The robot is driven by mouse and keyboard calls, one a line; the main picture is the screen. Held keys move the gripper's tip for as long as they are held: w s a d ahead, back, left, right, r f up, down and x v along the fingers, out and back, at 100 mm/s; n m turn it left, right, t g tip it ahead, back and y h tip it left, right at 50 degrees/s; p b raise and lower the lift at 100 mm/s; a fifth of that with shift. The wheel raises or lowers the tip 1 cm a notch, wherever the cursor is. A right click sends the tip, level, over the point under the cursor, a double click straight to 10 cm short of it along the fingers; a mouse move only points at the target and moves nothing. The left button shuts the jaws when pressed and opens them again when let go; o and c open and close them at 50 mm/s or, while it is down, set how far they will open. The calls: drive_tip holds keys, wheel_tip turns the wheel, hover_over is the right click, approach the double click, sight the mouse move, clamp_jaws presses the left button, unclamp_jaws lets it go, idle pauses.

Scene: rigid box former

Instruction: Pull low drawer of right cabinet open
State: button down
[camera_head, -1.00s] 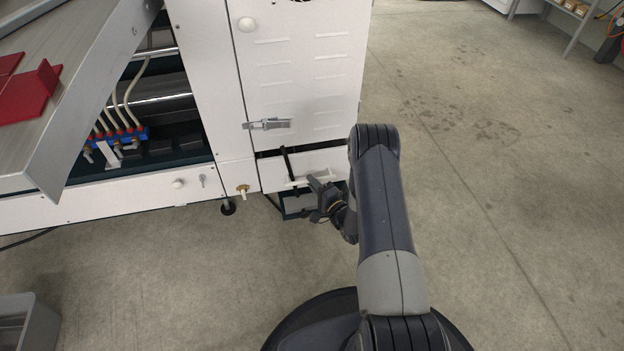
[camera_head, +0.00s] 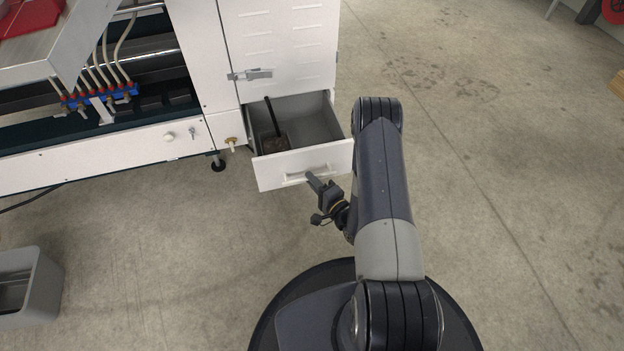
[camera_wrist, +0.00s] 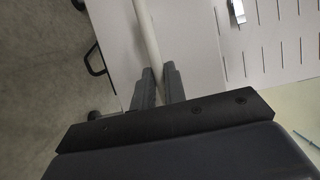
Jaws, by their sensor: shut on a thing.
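The low drawer (camera_head: 270,170) of the white right cabinet (camera_head: 285,40) stands well out from the cabinet, and its grey inside shows in the head view. A dark long-handled tool (camera_head: 275,128) lies in it. The white bar handle (camera_head: 306,175) is on the drawer front. My gripper (camera_head: 312,178) is at this handle. In the wrist view the two dark fingers (camera_wrist: 160,88) are closed around the pale handle bar (camera_wrist: 148,35), one on each side.
A metal latch (camera_head: 250,75) sits on the cabinet door above the drawer. A brass valve (camera_head: 231,143) is left of the drawer. A grey bin (camera_head: 45,285) stands on the floor at lower left. The floor (camera_head: 480,170) at right is clear.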

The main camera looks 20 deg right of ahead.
drive_tip(key=shift+s, duration=0.4)
drive_tip(key=c, duration=1.5)
unclamp_jaws()
drive_tip(key=shift+o, duration=0.2)
drive_tip(key=shift+s, duration=0.1)
drive_tip(key=p+v, duration=0.3)
drive_tip(key=v, duration=0.7)
drive_tip(key=shift+s, duration=0.3)
drive_tip(key=shift+w, duration=0.15)
